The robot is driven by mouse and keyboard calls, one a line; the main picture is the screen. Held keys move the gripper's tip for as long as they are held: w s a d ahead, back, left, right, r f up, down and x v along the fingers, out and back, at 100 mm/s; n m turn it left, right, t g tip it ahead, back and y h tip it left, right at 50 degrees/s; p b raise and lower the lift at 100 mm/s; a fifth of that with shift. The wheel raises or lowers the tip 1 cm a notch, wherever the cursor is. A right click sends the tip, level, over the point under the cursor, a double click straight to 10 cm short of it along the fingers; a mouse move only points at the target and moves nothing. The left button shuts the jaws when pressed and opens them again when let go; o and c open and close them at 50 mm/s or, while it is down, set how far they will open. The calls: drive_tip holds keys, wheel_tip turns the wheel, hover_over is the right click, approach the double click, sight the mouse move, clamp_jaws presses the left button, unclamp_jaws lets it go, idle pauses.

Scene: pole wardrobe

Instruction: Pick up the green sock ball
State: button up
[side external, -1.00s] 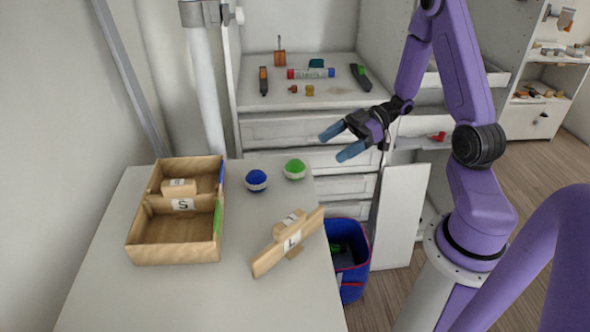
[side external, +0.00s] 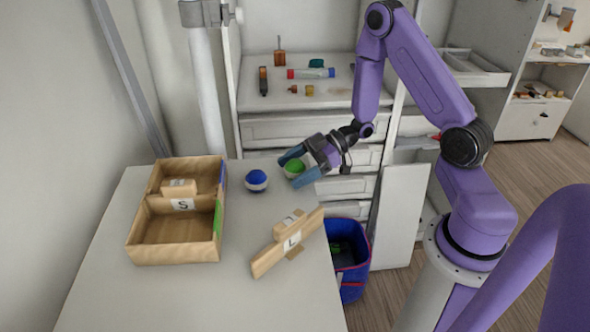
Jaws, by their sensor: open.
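The green sock ball (side external: 294,167), green on top and white below, rests near the back right of the white table. My gripper (side external: 291,169) is open, with its blue fingers on either side of the ball in the picture. One finger shows behind it and the other in front. I cannot tell whether a finger touches the ball. The ball's lower right part is partly hidden by the gripper.
A blue and white ball (side external: 256,180) sits just left of the green one. A two-part wooden box (side external: 174,250) stands on the left. A wooden piece marked L (side external: 267,261) lies in front. A blue bin (side external: 352,284) stands beside the table.

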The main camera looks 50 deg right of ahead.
drive_tip(key=shift+w+a, duration=0.1)
drive_tip(key=c, duration=1.1)
drive_tip(key=shift+o, duration=0.2)
drive_tip(key=shift+r, duration=0.15)
